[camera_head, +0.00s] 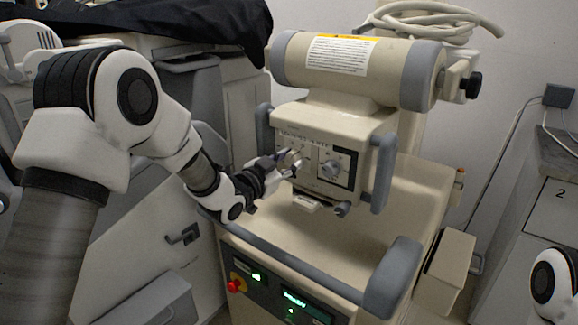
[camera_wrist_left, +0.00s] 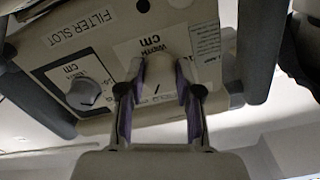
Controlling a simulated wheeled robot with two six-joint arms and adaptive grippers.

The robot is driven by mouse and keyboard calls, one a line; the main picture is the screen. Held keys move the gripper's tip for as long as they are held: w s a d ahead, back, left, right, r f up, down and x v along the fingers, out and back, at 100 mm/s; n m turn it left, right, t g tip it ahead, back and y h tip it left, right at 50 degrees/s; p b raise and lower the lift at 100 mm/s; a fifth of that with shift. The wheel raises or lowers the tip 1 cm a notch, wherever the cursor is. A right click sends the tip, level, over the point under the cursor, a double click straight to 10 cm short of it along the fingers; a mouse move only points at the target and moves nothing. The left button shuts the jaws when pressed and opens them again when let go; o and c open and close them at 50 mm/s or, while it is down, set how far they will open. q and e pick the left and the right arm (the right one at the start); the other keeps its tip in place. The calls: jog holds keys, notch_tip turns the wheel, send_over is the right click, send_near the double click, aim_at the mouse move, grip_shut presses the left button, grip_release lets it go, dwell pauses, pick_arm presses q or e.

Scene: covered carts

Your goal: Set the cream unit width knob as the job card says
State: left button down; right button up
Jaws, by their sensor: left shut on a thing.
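The cream unit (camera_head: 340,120) stands on a cream cart in the head view, with two knobs on its front panel. My left gripper (camera_head: 280,163) reaches it from the left and is shut on the left knob (camera_head: 291,157). In the left wrist view, my left gripper's fingers (camera_wrist_left: 160,88) stand on both sides of the pale width knob (camera_wrist_left: 160,74), whose label reads "WIDTH cm". A dark mark shows on this knob, but the setting is too small to read. The other knob (camera_wrist_left: 83,93) is free. My right gripper is not in view. I cannot identify a job card.
Grey handles (camera_head: 383,172) flank the unit's panel. A cream drum (camera_head: 350,68) with a warning label sits above it. The cart's grey front rail (camera_head: 300,265) and a red button (camera_head: 235,286) are below. A grey cabinet marked 2 (camera_head: 545,205) stands at right.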

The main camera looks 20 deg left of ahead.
pick_arm(q)
jog(key=m+b, duration=0.3)
jog(key=m, duration=0.3)
jog(key=shift+f+m+b, duration=0.15)
jog(key=shift+m+b, duration=0.15)
jog(key=m+b, duration=0.2)
jog(key=m, duration=0.2)
jog(key=shift+b, duration=0.35)
jog(key=shift+r+m, duration=0.25)
jog(key=shift+m, duration=0.05)
jog(key=c, duration=0.8)
grip_release()
jog(key=v, duration=1.2)
